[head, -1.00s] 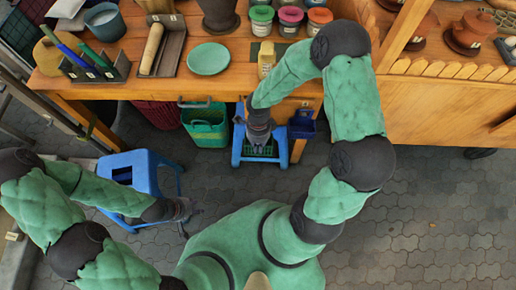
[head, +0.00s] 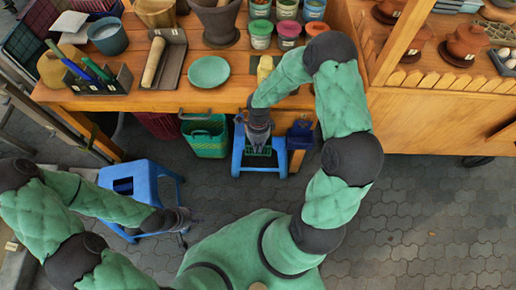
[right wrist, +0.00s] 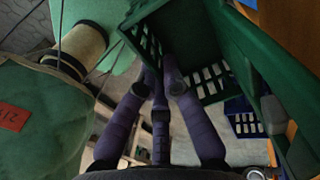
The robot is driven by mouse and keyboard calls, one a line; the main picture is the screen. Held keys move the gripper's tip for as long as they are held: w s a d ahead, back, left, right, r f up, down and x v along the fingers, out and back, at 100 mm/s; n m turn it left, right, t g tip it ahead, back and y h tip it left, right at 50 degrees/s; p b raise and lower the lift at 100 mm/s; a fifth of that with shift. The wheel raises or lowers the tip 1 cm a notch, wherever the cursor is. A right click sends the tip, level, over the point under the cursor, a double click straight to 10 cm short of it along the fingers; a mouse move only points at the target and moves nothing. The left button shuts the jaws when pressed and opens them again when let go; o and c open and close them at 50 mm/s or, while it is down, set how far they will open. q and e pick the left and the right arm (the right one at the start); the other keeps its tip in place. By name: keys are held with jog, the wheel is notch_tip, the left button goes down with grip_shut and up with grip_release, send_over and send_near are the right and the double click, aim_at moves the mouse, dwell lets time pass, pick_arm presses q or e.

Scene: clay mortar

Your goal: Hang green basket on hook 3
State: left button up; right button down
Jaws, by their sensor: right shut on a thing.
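My right gripper (head: 258,138) is at the front edge of the wooden table, above a blue stool. In the right wrist view its purple fingers (right wrist: 162,80) are shut on a dark green basket (right wrist: 195,28) with slotted walls. In the head view the gripper hides most of this basket. A second green basket (head: 206,137) stands to the left, below the table edge. A blue basket (head: 300,134) is to the right of the gripper. My left gripper (head: 184,219) is low beside a blue stool, too small to read. No hook or its number can be made out.
The blue stool (head: 238,160) is under the right gripper and another blue stool (head: 140,182) is by my left arm. The wooden table (head: 150,98) holds a green plate (head: 208,72), a mortar and paint pots. The paved floor (head: 430,215) at right is clear.

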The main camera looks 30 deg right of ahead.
jog(key=shift+w+d, duration=0.25)
jog(key=shift+w, duration=0.2)
jog(key=shift+w+d+f+b, duration=0.3)
jog(key=shift+w+f+b, duration=0.15)
jog(key=shift+b, duration=0.25)
jog(key=shift+w+d+r, duration=0.1)
jog(key=shift+w, duration=0.1)
jog(key=c, duration=1.4)
grip_release()
jog(key=shift+o, duration=0.5)
jog(key=shift+w+r, duration=0.1)
notch_tip(320, 180, up, 11)
jog(key=shift+w+d+r, duration=0.15)
jog(key=shift+w+d, duration=0.2)
jog(key=shift+w, duration=0.1)
